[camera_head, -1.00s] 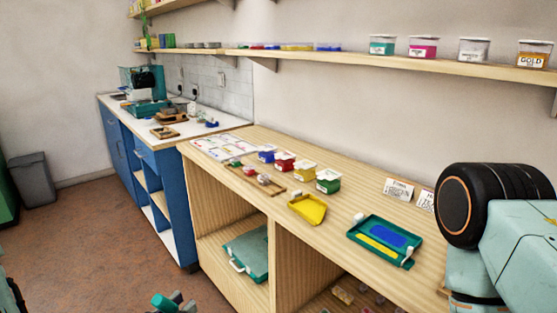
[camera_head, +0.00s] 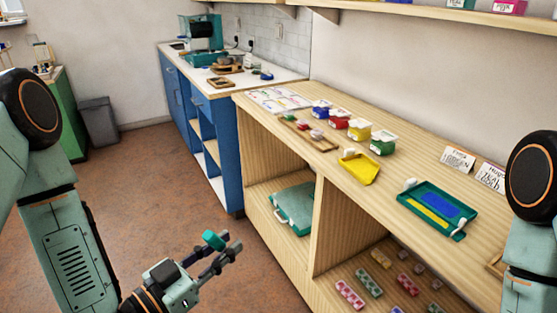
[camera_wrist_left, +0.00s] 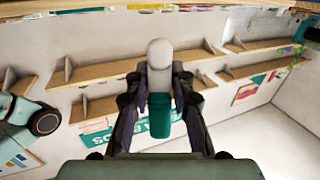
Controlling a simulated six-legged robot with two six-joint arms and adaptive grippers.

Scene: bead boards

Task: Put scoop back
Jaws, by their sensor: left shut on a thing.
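My left gripper (camera_head: 214,254) is low in front of the bench, over the floor, and shut on the scoop. The scoop shows as a teal end (camera_head: 214,240) sticking up from the fingers. In the left wrist view the scoop has a white rounded end and a teal part (camera_wrist_left: 159,115), held between the two fingers (camera_wrist_left: 158,98). A low wooden holder (camera_head: 322,146) lies on the bench, left of the bead tubs, with small coloured items on it; their exact shape is too small to tell. My right gripper is out of view; only part of that arm shows at the right.
Blue, red, yellow and green tubs (camera_head: 382,144) stand on the bench beside a yellow tray (camera_head: 359,168) and a teal tray (camera_head: 437,210). Cards stand at the back. A teal case (camera_head: 293,208) and bead strips fill the shelves below. The floor on the left is clear.

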